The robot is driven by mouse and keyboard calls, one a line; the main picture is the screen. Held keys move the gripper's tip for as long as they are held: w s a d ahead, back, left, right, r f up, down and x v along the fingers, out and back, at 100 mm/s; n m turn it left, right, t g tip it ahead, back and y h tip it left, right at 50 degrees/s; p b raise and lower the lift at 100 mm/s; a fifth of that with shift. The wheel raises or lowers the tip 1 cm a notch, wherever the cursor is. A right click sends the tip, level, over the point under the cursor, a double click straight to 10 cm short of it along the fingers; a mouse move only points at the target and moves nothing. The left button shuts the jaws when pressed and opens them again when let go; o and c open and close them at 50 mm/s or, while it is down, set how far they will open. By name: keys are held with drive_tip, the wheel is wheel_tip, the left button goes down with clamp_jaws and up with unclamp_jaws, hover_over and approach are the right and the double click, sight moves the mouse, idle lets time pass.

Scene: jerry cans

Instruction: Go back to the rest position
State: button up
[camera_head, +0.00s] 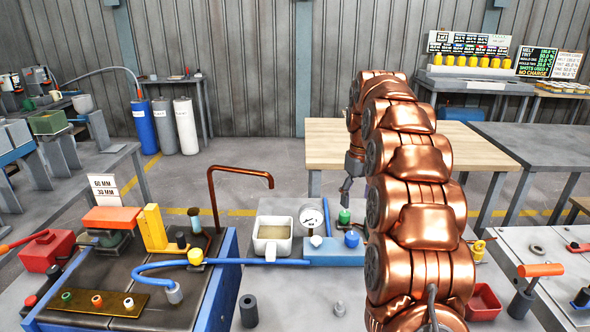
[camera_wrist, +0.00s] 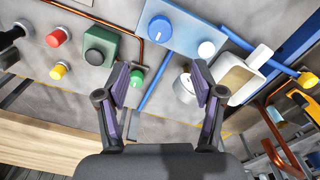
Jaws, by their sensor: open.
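My gripper (camera_wrist: 160,78) is open and empty in the wrist view, its two purple-padded fingers spread apart. A green knob (camera_wrist: 137,78) shows next to the left finger, and a round gauge (camera_wrist: 184,86) shows by the right finger; I cannot tell the exact gap to either. In the head view my copper-coloured arm rises at right of centre and bends down at the far side. My gripper is partly hidden behind the arm there, above the green knob (camera_head: 344,215).
A blue panel (camera_head: 335,254) with knobs and a white container (camera_head: 272,237) stand left of the arm. A bent copper pipe (camera_head: 212,190) rises further left. A wooden table (camera_head: 325,140) stands behind. A red bin (camera_head: 484,302) is at right. Grey floor is open at back left.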

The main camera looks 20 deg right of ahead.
drive_tip(key=s+a+r+p, duration=0.2)
drive_tip(key=s+a+r, duration=0.1)
drive_tip(key=s+a, duration=0.45)
drive_tip(key=s+a+r+p, duration=0.2)
drive_tip(key=s+a, duration=0.5)
drive_tip(key=a, duration=0.1)
drive_tip(key=s+a+f+g+p, duration=0.1)
drive_tip(key=s+a, duration=0.3)
drive_tip(key=s, duration=0.7)
drive_tip(key=s+a+f+p, duration=0.2)
drive_tip(key=s+a+p, duration=0.1)
drive_tip(key=s, duration=0.9)
drive_tip(key=shift+s+a+f+m+g, duration=0.25)
drive_tip(key=shift+a+m+g, duration=0.15)
drive_tip(key=shift+a, duration=0.35)
